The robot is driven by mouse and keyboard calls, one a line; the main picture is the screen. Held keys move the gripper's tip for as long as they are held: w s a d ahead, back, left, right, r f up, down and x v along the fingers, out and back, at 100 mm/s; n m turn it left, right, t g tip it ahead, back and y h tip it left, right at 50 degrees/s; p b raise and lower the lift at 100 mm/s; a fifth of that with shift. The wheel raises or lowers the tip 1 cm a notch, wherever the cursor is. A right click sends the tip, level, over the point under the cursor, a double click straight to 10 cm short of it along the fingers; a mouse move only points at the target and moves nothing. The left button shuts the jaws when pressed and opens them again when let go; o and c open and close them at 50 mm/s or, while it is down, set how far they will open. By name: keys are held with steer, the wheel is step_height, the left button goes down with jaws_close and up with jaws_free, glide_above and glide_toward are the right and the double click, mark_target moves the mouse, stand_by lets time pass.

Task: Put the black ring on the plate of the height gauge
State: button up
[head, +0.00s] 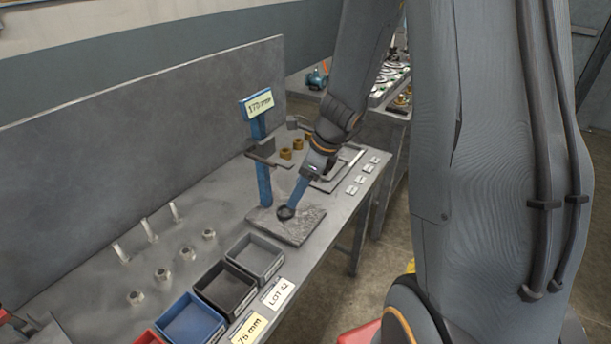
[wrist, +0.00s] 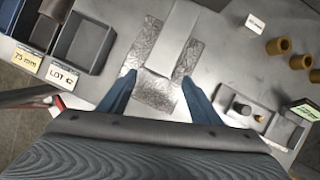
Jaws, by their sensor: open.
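The height gauge has a blue post (head: 263,185) with a number sign on top, a grey jaw partway up and a grey plate (head: 312,225) at its foot. The plate also shows in the wrist view (wrist: 153,98). A small dark round piece (head: 285,213), apparently the black ring, shows on the plate at my fingertips. I cannot make it out in the wrist view. My gripper (head: 290,204) reaches down over the plate. In the wrist view its two blue fingers (wrist: 158,80) stand apart, with bare plate visible between them.
Open bins, grey (head: 255,237), black (head: 206,284) and blue (head: 173,338), line the bench front, with a LOT 42 card (head: 278,294). Several nuts and pins stand at left. Brass bushings (wrist: 290,45) and a grey tray (wrist: 222,98) with dark parts lie beyond the gauge.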

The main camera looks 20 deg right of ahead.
steer(key=v, duration=0.5)
stand_by(0.5)
